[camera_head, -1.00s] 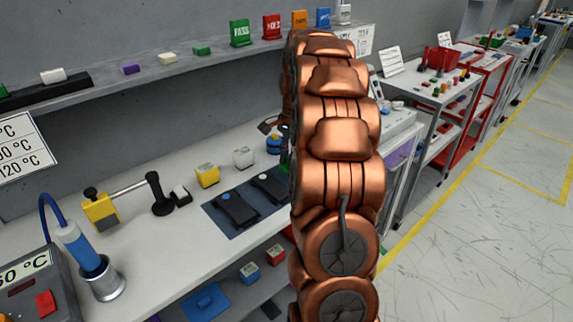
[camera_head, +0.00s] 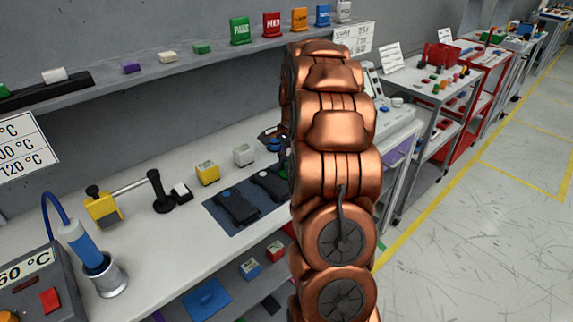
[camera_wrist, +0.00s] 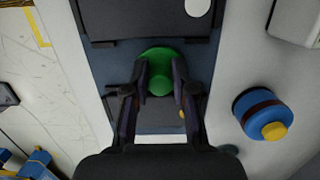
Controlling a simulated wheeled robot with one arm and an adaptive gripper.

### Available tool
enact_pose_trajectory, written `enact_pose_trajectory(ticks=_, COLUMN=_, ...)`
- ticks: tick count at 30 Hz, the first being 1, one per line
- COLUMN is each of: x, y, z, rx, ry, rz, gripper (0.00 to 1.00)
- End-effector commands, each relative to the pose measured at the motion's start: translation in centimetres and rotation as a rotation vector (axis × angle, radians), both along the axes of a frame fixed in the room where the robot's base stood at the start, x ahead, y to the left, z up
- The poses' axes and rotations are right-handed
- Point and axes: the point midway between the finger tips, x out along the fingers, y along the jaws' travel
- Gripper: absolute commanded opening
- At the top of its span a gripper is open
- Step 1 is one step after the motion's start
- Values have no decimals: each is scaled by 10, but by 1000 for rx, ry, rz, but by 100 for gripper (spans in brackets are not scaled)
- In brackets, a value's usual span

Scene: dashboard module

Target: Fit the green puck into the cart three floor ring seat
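The green puck (camera_wrist: 159,70) is in the upper middle of the wrist view, a round green disc with a narrower raised middle. My gripper (camera_wrist: 160,78) has its two dark fingers close against both sides of that raised middle and looks shut on it. The puck is over or on the dark blue mat (camera_wrist: 96,62); I cannot tell whether it touches the mat. Carts stand along the right, a grey one (camera_head: 423,89) nearest and a red one (camera_head: 489,66) behind. No floor ring seat can be made out.
A blue round piece with a yellow top (camera_wrist: 262,115) stands right of my gripper. The bench (camera_head: 150,235) also bears a yellow block (camera_head: 207,173), a white block (camera_head: 243,155) and black devices (camera_head: 236,206). The floor (camera_head: 470,230) right of my arm is clear.

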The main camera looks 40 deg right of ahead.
Motion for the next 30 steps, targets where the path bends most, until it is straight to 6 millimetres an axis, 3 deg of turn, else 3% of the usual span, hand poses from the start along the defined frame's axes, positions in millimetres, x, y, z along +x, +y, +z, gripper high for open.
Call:
enact_pose_trajectory(ticks=5, x=0, y=0, z=0, rx=0, ry=1, rz=0, gripper=47)
enact_pose_trajectory(ticks=17, x=0, y=-1, z=6, rx=0, ry=0, rz=0, gripper=47)
enact_pose_trajectory(ticks=30, x=1, y=-10, z=62, rx=-1, ry=-2, rz=-1, gripper=47)
